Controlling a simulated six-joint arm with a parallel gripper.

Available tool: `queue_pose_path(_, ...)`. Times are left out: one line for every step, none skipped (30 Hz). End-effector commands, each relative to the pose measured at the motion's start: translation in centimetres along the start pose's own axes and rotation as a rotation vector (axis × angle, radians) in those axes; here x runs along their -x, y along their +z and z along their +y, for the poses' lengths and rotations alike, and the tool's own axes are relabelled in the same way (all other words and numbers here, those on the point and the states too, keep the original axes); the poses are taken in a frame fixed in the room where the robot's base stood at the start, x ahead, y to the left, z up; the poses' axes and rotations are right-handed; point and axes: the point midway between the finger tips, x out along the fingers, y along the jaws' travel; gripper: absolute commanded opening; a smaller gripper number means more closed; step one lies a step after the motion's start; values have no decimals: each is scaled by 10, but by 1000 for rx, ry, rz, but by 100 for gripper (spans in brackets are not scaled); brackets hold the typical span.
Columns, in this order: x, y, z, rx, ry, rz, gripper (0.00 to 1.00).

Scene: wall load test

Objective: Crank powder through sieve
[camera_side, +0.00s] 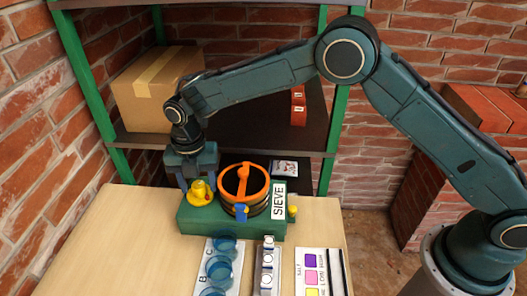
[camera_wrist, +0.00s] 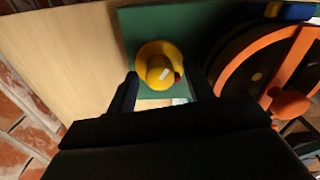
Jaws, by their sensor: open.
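The sieve station is a green base (camera_side: 190,222) on the table, with a white SIEVE label (camera_side: 279,200). On it sits a dark round sieve drum (camera_side: 228,187) with an orange rim and crossbar (camera_side: 243,180); it also shows at right in the wrist view (camera_wrist: 262,75). A yellow round knob (camera_side: 200,195) stands on the base left of the drum, with a small red spot beside it. My gripper (camera_side: 196,187) is open above the knob, pointing down. In the wrist view the yellow knob (camera_wrist: 158,66) lies just beyond my open fingertips (camera_wrist: 163,82). I cannot tell whether the fingers touch it.
Blue cups (camera_side: 218,268) stand on a lettered strip in front. A white holder (camera_side: 267,262) and a colour-label card (camera_side: 311,273) lie to their right. A shelf behind holds a cardboard box (camera_side: 150,100). The wooden table (camera_side: 125,250) is clear at left.

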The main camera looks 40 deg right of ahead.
Motion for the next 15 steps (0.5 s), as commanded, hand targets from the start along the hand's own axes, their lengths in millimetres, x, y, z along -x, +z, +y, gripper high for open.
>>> queue_pose_path(0, 0, 0, 0, 0, 0, 52)
queue_pose_path(0, 0, 0, 0, 0, 0, 52)
queue_pose_path(0, 0, 0, 0, 0, 0, 46)
queue_pose_path(0, 0, 0, 0, 0, 0, 40)
queue_pose_path(0, 0, 0, 0, 0, 0, 34)
queue_pose_path(0, 0, 0, 0, 0, 0, 26)
queue_pose_path(0, 0, 0, 0, 0, 0, 20)
queue_pose_path(0, 0, 0, 0, 0, 0, 15)
queue_pose_path(0, 0, 0, 0, 0, 0, 7)
queue_pose_path(0, 0, 0, 0, 0, 0, 7)
queue_pose_path(0, 0, 0, 0, 0, 0, 7)
queue_pose_path(0, 0, 0, -1, 0, 0, 7)
queue_pose_path(0, 0, 0, -1, 0, 0, 7)
queue_pose_path(0, 0, 0, -3, 0, 0, 7)
queue_pose_path(0, 0, 0, -5, 0, 0, 7)
